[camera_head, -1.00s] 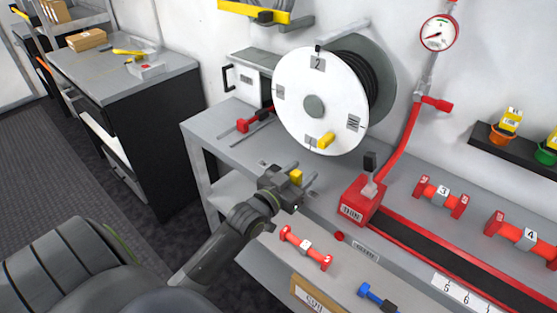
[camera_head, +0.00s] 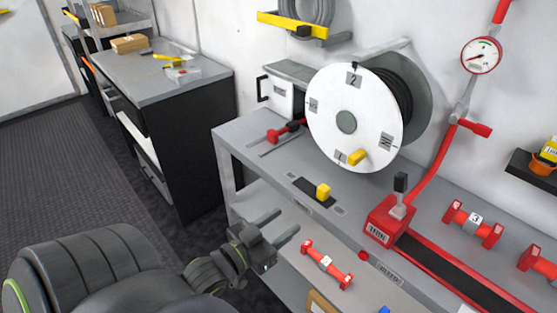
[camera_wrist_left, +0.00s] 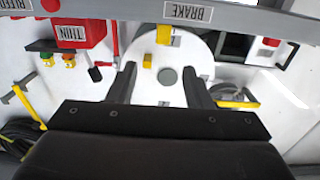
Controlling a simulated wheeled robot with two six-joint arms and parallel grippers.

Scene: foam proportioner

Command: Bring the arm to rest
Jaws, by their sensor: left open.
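My left gripper (camera_head: 289,219) is open and empty in front of the bench edge, in the lower middle of the head view. Its two fingers are spread and point toward the bench. A yellow brake knob (camera_head: 322,191) sits on a dark slot plate in the bench top, just beyond the fingertips and apart from them. In the left wrist view, which looks upside down, the open fingers (camera_wrist_left: 159,66) frame the white reel, with the yellow knob (camera_wrist_left: 164,34) and the BRAKE label (camera_wrist_left: 188,13) above. My right gripper is in neither view.
A pressure gauge (camera_head: 481,55) is on the wall. A dark cabinet (camera_head: 187,130) stands left. The floor (camera_head: 75,170) at left is clear.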

